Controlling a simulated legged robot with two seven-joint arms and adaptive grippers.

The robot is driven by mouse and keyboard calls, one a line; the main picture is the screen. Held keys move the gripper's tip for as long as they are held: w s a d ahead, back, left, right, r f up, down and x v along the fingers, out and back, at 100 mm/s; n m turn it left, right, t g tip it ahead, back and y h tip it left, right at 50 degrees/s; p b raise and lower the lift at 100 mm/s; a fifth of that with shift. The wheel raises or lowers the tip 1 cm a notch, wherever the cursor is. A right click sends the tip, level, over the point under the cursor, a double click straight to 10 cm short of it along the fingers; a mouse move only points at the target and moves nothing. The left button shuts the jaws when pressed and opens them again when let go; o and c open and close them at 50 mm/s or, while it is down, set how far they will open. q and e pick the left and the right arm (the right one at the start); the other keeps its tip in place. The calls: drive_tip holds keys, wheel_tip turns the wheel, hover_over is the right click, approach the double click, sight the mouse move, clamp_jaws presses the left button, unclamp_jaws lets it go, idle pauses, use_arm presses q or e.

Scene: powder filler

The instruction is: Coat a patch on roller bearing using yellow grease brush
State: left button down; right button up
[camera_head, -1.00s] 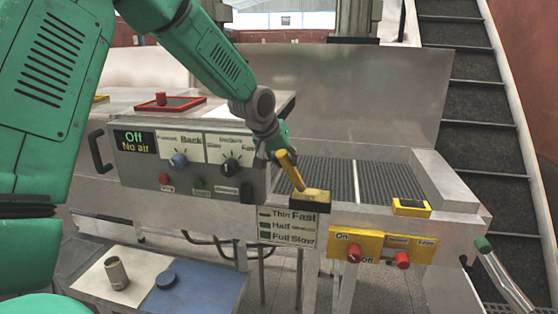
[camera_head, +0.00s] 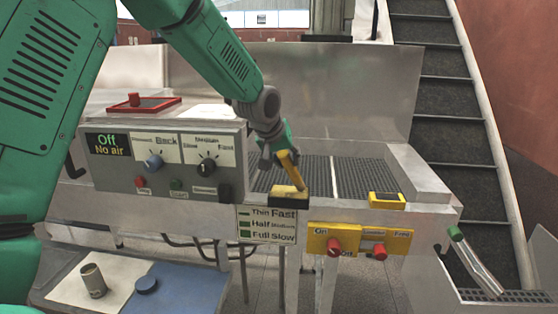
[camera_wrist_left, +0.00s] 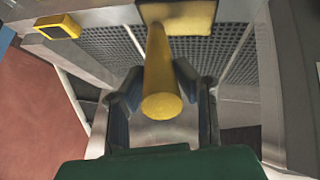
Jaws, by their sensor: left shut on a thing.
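The yellow grease brush (camera_head: 289,167) is held in my left gripper (camera_head: 280,156), its handle slanting down. In the left wrist view the yellow handle (camera_wrist_left: 160,75) lies between the two fingers of my left gripper (camera_wrist_left: 162,95). The brush's lower end is at a block with a yellow top and dark side (camera_head: 289,195) on the machine's front edge; I cannot tell if they touch. That block also shows in the left wrist view (camera_wrist_left: 190,17). A metallic cylinder (camera_head: 93,281) stands on a pale mat; I cannot tell whether it is the roller bearing. My right gripper is not visible.
A grey control panel (camera_head: 165,172) with knobs stands left of the brush. Dark grating (camera_head: 350,172) lies behind the block. A yellow switch panel (camera_head: 359,241) and small yellow-framed display (camera_head: 386,200) are right. A blue cap (camera_head: 146,284) lies on a blue mat (camera_head: 180,290).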

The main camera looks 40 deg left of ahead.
use_arm(q)
drive_tip(key=shift+s+a+f, duration=0.1)
drive_tip(key=shift+s+a, duration=0.5)
drive_tip(key=shift+s, duration=0.25)
drive_tip(key=s+a, duration=0.4)
drive_tip(key=a, duration=0.1)
drive_tip(key=shift+s+a, duration=0.15)
drive_tip(key=shift+a, duration=0.15)
idle(0.7)
